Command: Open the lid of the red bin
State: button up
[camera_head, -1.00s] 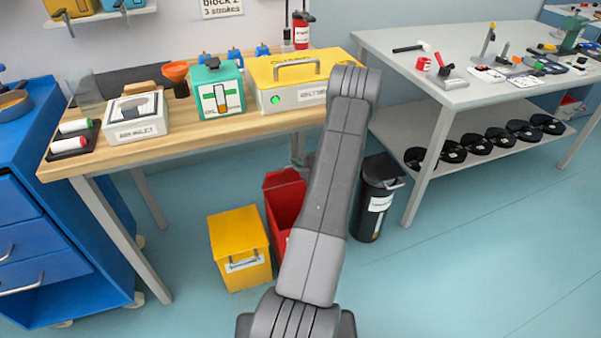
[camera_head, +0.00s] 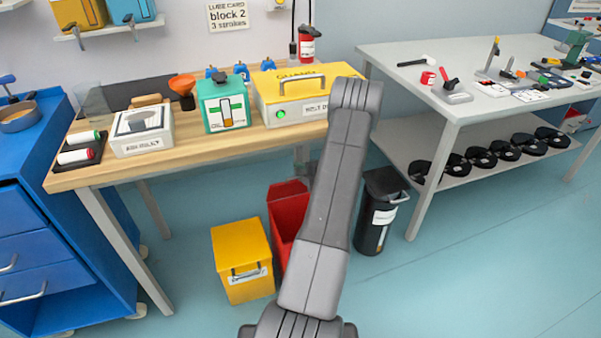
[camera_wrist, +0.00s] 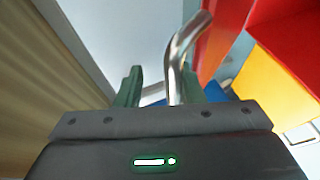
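The red bin (camera_head: 288,208) stands on the floor under the wooden bench, partly hidden behind my arm. Its red lid looks tilted up at the back, with a darker inside showing below. In the wrist view red panels (camera_wrist: 290,38) fill the upper right, and a bent silver handle (camera_wrist: 180,55) runs down beside a red panel (camera_wrist: 225,32). My gripper (camera_wrist: 160,90) has its green fingers apart, with the handle between them, nearer the right finger. A gap shows at the left finger; contact is unclear. The head view hides my gripper behind the arm.
A yellow bin (camera_head: 242,258) stands left of the red bin, and a black bin (camera_head: 378,215) to its right. The wooden bench (camera_head: 190,152) is above, with a blue cabinet (camera_head: 50,215) at left and a grey table (camera_head: 400,85) at right. Front floor is clear.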

jog(key=v, duration=1.3)
jog(key=shift+s+d+r+p, duration=0.15)
jog(key=shift+s+d+p, duration=0.1)
jog(key=shift+p, duration=0.2)
jog(key=x, duration=0.6)
jog(key=b+x, duration=0.1)
jog(key=x, duration=0.6)
jog(key=shift+a+f, duration=0.2)
jog(key=shift+f, duration=0.1)
